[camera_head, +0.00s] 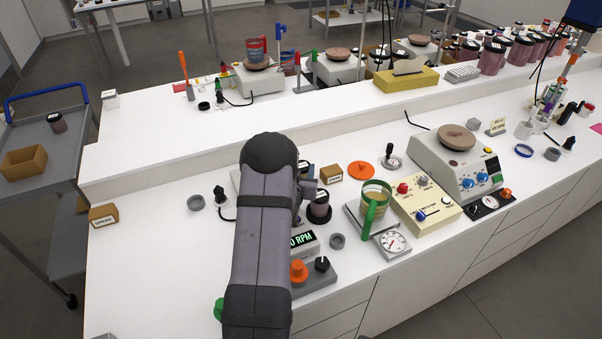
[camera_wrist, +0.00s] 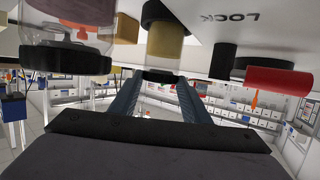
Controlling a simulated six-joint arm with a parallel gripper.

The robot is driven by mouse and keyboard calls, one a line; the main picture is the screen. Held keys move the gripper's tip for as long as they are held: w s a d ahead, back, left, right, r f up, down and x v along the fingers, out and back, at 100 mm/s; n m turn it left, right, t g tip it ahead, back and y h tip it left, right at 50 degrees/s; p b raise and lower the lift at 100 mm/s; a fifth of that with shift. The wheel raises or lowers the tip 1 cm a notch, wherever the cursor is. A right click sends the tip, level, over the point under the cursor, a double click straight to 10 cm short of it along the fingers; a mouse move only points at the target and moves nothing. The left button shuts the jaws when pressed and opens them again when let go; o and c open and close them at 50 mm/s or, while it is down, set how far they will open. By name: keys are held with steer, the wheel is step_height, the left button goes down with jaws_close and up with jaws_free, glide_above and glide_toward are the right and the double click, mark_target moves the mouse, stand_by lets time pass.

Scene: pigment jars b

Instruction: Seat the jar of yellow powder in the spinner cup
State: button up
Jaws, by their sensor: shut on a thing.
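The jar of yellow powder (camera_wrist: 165,42) shows in the upside-down wrist view, with a dark lid and a clear band beside the yellow. My gripper (camera_wrist: 160,82) is shut on it at the lid end. A dark brown round part (camera_wrist: 162,12) lies at the jar's far end, against a white panel marked LOCK (camera_wrist: 237,17). It looks like the spinner cup, but I cannot tell whether the jar sits inside or just short of it.
A black-lidded jar of dull reddish powder (camera_wrist: 75,38) stands close beside the held jar. A black knob (camera_wrist: 222,60) and a red knob (camera_wrist: 275,80) stick out nearby.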

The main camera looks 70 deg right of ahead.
steer(key=shift+r+b, duration=1.45)
steer(key=shift+r, duration=3.05)
steer(key=w+a+r+n+t+y+p, duration=0.1)
steer(key=w+a+r+t+p, duration=0.2)
steer(key=w, duration=0.6)
steer(key=w+a+r+n+p, duration=0.15)
steer(key=w+a, duration=0.25)
steer(key=w, duration=0.6)
steer(key=s+d+g, duration=0.1)
steer(key=s+m+g, duration=0.1)
steer(key=s+d+m+g+h, duration=0.1)
steer(key=s, duration=0.1)
steer(key=shift+d+r+m+p, duration=0.25)
steer(key=shift+d+r+p, duration=0.05)
steer(key=shift+r+p, duration=0.1)
steer(key=shift+f+b, duration=2.25)
steer(key=shift+f, duration=0.7)
steer(key=shift+f+b, duration=1.65)
steer(key=shift+f, duration=0.5)
steer(key=o, duration=1.5)
